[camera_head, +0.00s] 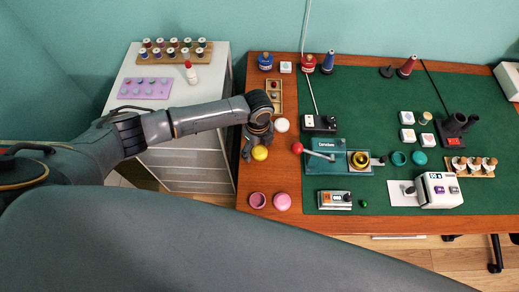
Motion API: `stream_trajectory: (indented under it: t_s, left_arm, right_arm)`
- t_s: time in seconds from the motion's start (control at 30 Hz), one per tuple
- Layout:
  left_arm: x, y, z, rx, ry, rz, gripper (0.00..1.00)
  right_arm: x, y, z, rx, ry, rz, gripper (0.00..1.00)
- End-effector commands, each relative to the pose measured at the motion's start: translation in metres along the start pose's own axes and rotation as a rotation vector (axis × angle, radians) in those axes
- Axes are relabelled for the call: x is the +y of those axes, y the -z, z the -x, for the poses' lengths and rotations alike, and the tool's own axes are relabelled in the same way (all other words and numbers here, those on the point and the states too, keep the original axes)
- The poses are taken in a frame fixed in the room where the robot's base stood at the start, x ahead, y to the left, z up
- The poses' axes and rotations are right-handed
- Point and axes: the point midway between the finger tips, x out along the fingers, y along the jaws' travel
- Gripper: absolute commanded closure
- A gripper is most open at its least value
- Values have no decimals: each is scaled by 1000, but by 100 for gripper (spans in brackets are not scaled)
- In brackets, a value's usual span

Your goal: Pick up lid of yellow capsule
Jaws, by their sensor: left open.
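A round yellow piece (260,153), which looks like the yellow capsule's lid, lies on the wooden left part of the table. A yellow ring-shaped piece (360,159) sits in the teal lever press and looks like the capsule's other half. My left gripper (257,145) is open and points down right at the yellow lid. Its dark fingers are close to the lid and partly overlap its upper edge. I cannot tell whether they touch it. My right gripper is not in view.
A white round piece (282,125) lies close to the gripper. A pink ring (257,200) and pink lid (282,202) lie nearer the front edge. The press's red lever knob (297,148) stands to the right. A wooden tray (275,84) is behind.

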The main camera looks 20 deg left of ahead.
Motion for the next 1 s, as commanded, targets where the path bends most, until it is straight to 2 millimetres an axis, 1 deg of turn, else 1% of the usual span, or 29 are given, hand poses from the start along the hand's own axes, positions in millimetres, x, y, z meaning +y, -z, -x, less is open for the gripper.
stream_trajectory:
  t_s: [0.23,0.27,0.3,0.37,0.4,0.43,0.47,0.83,1.0]
  left_arm:
    - [0,0,-3,-1,0,0,23]
    - [0,0,-3,-1,0,0,27]
    - [0,0,-3,-1,1,0,35]
    - [0,0,-2,-1,1,0,47]
    - [0,0,-2,-1,1,0,55]
    - [0,0,-2,-1,1,0,62]
    - [0,0,-2,-1,1,0,63]
    - [0,0,-2,-1,1,0,63]
    - [-1,0,7,-1,3,-1,63]
  right_arm:
    - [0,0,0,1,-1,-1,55]
    - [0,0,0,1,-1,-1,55]
    - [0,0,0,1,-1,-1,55]
    - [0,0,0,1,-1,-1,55]
    - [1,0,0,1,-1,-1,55]
    - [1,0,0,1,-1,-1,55]
    - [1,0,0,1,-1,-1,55]
    - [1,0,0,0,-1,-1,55]
    - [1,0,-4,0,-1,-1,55]
